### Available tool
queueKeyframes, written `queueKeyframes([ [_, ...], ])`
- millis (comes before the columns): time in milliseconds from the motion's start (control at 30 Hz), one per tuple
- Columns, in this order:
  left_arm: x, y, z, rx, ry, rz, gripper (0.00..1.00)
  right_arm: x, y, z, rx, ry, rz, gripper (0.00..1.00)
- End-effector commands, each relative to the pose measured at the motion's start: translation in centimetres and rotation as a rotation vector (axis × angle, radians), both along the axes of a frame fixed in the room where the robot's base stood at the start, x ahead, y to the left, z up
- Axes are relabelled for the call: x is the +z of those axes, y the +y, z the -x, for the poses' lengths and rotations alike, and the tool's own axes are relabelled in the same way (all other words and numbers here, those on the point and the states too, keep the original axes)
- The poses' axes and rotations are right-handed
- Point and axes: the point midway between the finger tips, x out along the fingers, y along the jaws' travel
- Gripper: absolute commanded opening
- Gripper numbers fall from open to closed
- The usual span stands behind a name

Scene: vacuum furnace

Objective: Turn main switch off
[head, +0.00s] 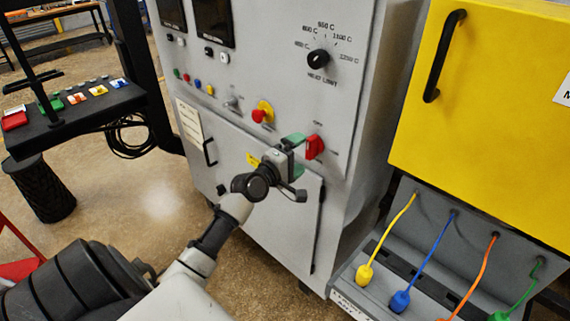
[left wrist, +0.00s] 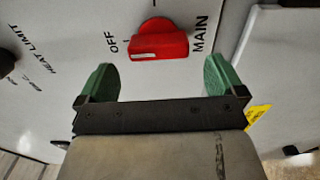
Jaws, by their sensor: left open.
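The main switch is a red rotary knob (head: 315,147) on the grey furnace front, right of my left gripper in the head view. The left wrist view shows the red knob (left wrist: 158,44) with "OFF" printed to its left and "MAIN" to its right. Its raised handle lies roughly across that picture; I cannot tell its setting for sure. My left gripper (head: 294,156) is open and empty, close to the knob. In the left wrist view its green fingertips (left wrist: 160,78) are spread wider than the knob, which shows above and between them. I see no contact. My right gripper is not in view.
A heat limit dial (head: 318,58) sits above the switch, and a red-and-yellow button (head: 262,112) to its left. A yellow cabinet (head: 488,110) with a black handle stands at right, above coloured cables. A black console (head: 75,112) with coloured buttons stands at left.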

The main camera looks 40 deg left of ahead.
Motion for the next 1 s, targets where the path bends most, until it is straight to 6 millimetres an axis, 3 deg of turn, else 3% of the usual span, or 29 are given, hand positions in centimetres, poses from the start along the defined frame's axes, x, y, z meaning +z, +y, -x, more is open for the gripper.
queueKeyframes([
  [100,-0.4,0.2,2.6,0.000,0.002,0.000,0.98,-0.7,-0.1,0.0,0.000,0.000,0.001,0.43],
  [333,-0.2,0.4,5.6,0.000,0.001,0.001,0.98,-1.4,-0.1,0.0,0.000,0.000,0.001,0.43],
  [1000,-0.1,0.5,6.1,0.001,0.002,0.000,0.98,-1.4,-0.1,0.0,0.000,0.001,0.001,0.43],
])
